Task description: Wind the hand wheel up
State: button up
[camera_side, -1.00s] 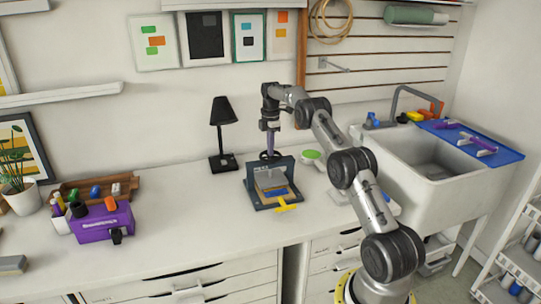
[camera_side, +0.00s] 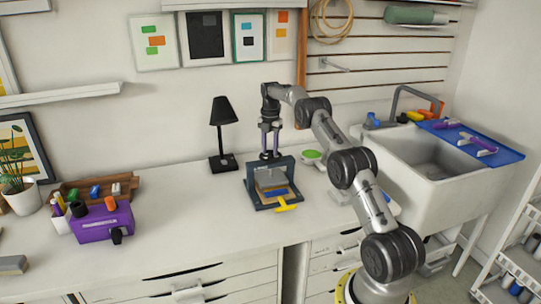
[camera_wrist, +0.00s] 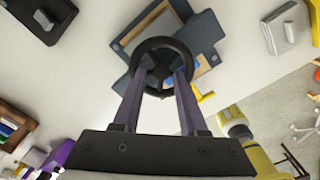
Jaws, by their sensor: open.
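A small dark press (camera_side: 272,190) stands on the white bench in the side view, with a black hand wheel (camera_side: 270,156) on top. In the wrist view the round wheel (camera_wrist: 161,50) lies straight below my gripper. My gripper (camera_side: 270,153) points down over the wheel. Its two purple fingers are apart, and in the wrist view the fingertips (camera_wrist: 163,80) reach the wheel's inner part, around the hub. I cannot tell whether they touch it. The press bed holds a tan board with a blue piece (camera_side: 277,192); a yellow handle (camera_side: 286,204) sticks out in front.
A black lamp (camera_side: 223,140) stands left of the press. A purple box (camera_side: 100,224) and a wooden tray (camera_side: 128,186) are further left. A green-topped round item (camera_side: 311,154) sits right of the press, before the sink (camera_side: 430,160). The bench front is clear.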

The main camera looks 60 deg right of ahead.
jog(key=o, duration=0.4)
jog(key=shift+s+f, duration=0.5)
jog(key=shift+f, duration=0.25)
jog(key=shift+o, duration=0.2)
jog(key=shift+r, duration=0.1)
jog(key=shift+w+r, duration=0.15)
jog(key=shift+r, duration=1.1)
jog(key=shift+w, duration=0.1)
